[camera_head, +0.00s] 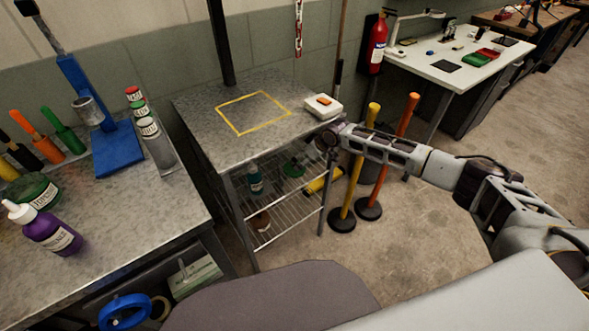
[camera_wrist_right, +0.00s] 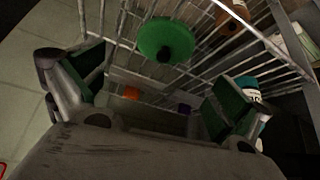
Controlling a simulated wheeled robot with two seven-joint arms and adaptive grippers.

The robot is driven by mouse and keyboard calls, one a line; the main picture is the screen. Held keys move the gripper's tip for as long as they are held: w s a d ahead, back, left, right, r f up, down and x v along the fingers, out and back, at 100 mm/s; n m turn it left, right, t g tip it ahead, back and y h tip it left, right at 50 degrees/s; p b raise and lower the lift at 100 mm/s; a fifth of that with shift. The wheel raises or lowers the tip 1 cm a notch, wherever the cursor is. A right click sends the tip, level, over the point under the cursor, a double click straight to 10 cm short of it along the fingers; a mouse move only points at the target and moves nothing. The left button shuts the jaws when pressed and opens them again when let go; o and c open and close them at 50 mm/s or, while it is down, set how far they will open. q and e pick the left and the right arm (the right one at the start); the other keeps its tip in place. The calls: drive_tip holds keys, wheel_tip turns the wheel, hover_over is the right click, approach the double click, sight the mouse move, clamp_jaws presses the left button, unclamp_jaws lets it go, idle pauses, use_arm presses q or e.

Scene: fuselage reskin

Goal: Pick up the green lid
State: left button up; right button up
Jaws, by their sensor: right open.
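The green lid (camera_head: 293,171), a round disc, lies on the upper wire shelf under the metal table. In the right wrist view the green lid (camera_wrist_right: 166,36) shows its dark knob and sits ahead of the fingers, against the wire bars. My right gripper (camera_head: 328,138) is at the right edge of the table, near the white box. In the right wrist view my right gripper (camera_wrist_right: 150,85) has its fingers spread wide, with nothing between them, apart from the lid. My left gripper is not in view.
The metal table (camera_head: 205,135) overhangs the wire shelf (camera_head: 285,212). A teal bottle (camera_head: 256,180) and a yellow object (camera_head: 322,182) share the shelves with the lid. A yellow post (camera_head: 357,170) and an orange post (camera_head: 393,145) stand right of the rack, close to my right arm.

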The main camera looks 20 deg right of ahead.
drive_tip(key=shift+x, duration=1.15)
drive_tip(key=shift+f, duration=0.2)
drive_tip(key=shift+a, duration=0.1)
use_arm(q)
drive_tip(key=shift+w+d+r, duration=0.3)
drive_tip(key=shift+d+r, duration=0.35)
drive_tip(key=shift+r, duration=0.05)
